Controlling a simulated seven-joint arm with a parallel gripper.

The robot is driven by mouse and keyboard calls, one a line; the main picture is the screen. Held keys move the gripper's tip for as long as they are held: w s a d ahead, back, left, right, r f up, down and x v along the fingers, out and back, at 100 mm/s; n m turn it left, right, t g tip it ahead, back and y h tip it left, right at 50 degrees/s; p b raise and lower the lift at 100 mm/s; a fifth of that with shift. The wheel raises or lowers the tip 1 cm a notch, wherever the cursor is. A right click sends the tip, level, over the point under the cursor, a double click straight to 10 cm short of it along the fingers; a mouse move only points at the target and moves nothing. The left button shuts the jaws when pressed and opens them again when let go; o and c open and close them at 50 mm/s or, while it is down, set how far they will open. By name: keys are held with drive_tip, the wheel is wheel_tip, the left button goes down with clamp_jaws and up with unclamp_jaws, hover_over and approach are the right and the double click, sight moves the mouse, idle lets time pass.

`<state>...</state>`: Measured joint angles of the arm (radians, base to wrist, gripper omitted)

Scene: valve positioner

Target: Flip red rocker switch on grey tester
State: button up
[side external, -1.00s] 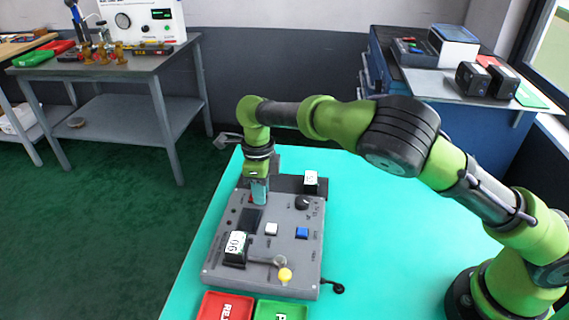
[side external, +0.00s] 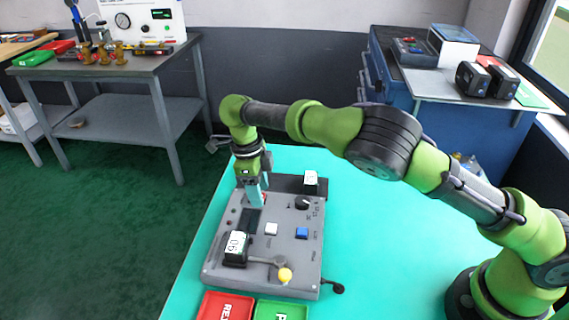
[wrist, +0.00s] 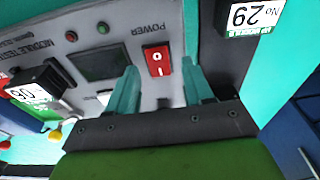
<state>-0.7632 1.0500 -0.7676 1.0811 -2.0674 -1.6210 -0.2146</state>
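The grey tester (side external: 283,212) lies on the teal table. Its red rocker switch (wrist: 157,60), with white I and O marks beside the word POWER, shows clearly in the wrist view; which way it is tipped I cannot tell. My gripper (wrist: 160,72) is open and empty, its two teal fingers on either side of the switch's near end in that picture. In the side view my gripper (side external: 254,202) points down at the tester's far left part, and its fingers largely hide the switch. Whether a fingertip touches the panel or switch I cannot tell.
A dark display (wrist: 97,62) sits beside the switch. Black blocks labelled 06 (side external: 235,249) and 29 (wrist: 250,18) stand nearby. The tester also has a black knob (side external: 302,203), white and blue buttons, and a yellow-tipped lever (side external: 284,275). Red (side external: 226,305) and green trays lie in front.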

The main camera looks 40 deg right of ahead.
wheel_tip(320, 180, up, 17)
drive_tip(key=w+a, duration=0.1)
drive_tip(key=shift+w+a+f, duration=0.2)
drive_tip(key=shift+w+a, duration=0.15)
idle(0.4)
drive_tip(key=shift+a, duration=0.1)
